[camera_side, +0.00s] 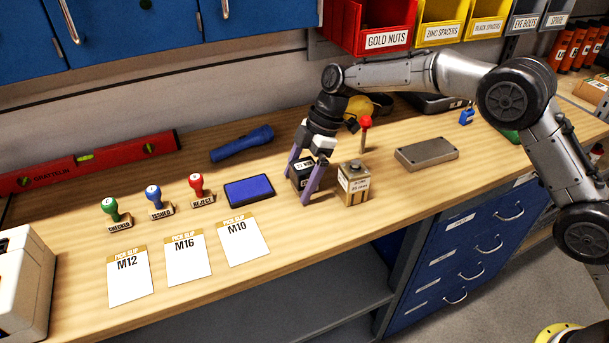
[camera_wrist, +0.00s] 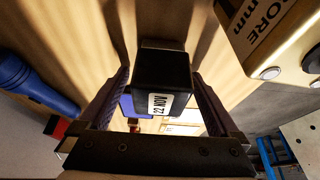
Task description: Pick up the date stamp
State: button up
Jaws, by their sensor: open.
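The date stamp (camera_side: 301,170) is a dark block standing on the bench. In the wrist view the date stamp (camera_wrist: 163,75) is black with a white label reading 22 NOV. My gripper (camera_side: 298,186) points down over it, with one purple finger on each side. In the wrist view my gripper (camera_wrist: 160,85) is open around the stamp, with narrow gaps between its sides and the fingers. The stamp's lower part is partly hidden by the near finger in the side view.
A blue ink pad (camera_side: 249,191) lies to the left. A red-topped tool (camera_side: 365,132), blue flashlight (camera_side: 242,143) and grey metal box (camera_side: 426,153) are nearby. Several handled stamps stand further left.

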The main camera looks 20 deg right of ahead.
jog(key=c, duration=1.5)
jog(key=shift+r, duration=0.1)
